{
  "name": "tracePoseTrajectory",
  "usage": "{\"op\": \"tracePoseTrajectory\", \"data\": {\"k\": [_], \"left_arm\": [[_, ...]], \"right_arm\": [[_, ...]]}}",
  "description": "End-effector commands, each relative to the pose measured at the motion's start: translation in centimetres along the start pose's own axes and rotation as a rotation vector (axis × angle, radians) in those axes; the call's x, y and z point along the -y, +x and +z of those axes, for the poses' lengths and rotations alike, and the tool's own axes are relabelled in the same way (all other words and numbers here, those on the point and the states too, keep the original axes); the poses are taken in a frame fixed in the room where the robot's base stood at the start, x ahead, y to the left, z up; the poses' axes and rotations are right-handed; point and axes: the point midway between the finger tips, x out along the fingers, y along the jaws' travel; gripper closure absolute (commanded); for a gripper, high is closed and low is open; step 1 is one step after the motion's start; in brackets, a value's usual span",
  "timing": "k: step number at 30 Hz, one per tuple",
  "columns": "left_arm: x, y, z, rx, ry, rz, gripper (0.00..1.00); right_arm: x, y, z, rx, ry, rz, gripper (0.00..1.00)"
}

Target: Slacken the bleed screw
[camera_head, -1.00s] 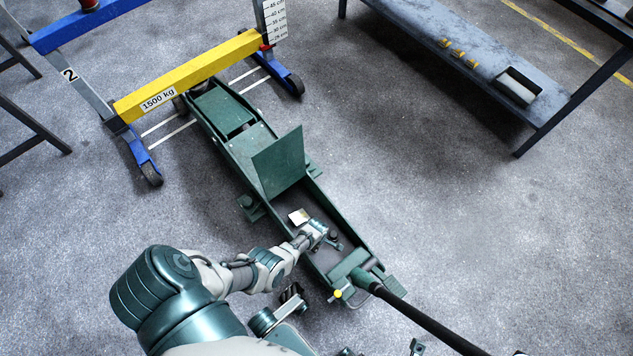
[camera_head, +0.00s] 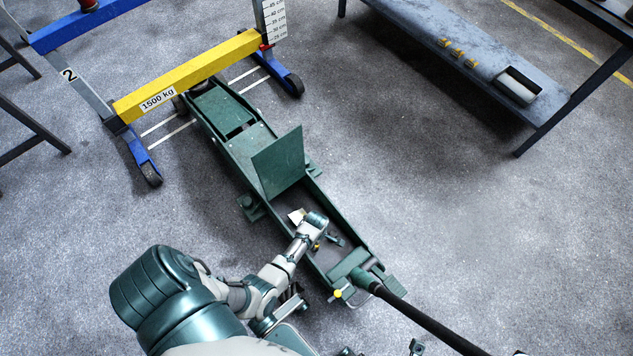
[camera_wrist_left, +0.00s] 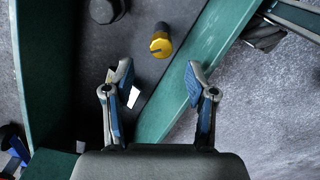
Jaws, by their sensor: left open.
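The green trolley jack (camera_head: 238,146) lies on the floor with its cover plate (camera_head: 278,163) standing up. A yellow-topped screw with a dark slot (camera_head: 317,247), which looks like the bleed screw, stands in its open tray. In the left wrist view the screw (camera_wrist_left: 161,44) is beyond the fingertips, apart from them. My left gripper (camera_wrist_left: 158,88) is open and empty, one finger over the tray, the other near its green side wall (camera_wrist_left: 195,70).
A black round fitting (camera_wrist_left: 105,9) is in the tray near the screw. The black jack handle (camera_head: 430,323) runs to lower right, with a yellow knob (camera_head: 338,293) by its base. A yellow 1500 kg beam (camera_head: 190,75) spans the far end. A bench (camera_head: 470,60) stands upper right.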

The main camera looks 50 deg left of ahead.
Motion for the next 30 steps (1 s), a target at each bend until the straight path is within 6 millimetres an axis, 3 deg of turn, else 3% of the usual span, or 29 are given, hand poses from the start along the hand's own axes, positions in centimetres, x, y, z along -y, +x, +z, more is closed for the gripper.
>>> {"op": "tracePoseTrajectory", "data": {"k": [6,10,30], "left_arm": [[-0.1,-3.4,0.0,0.000,-0.001,0.002,0.43],[-0.1,-4.4,0.0,0.001,-0.001,0.001,0.43],[-0.3,-4.7,-0.1,-0.001,0.007,0.013,0.43]], "right_arm": [[0.0,0.0,0.0,0.000,0.000,0.000,0.60],[0.0,0.0,0.0,0.000,0.000,0.000,0.60],[-0.1,0.0,0.1,0.001,0.000,0.001,0.60]]}}
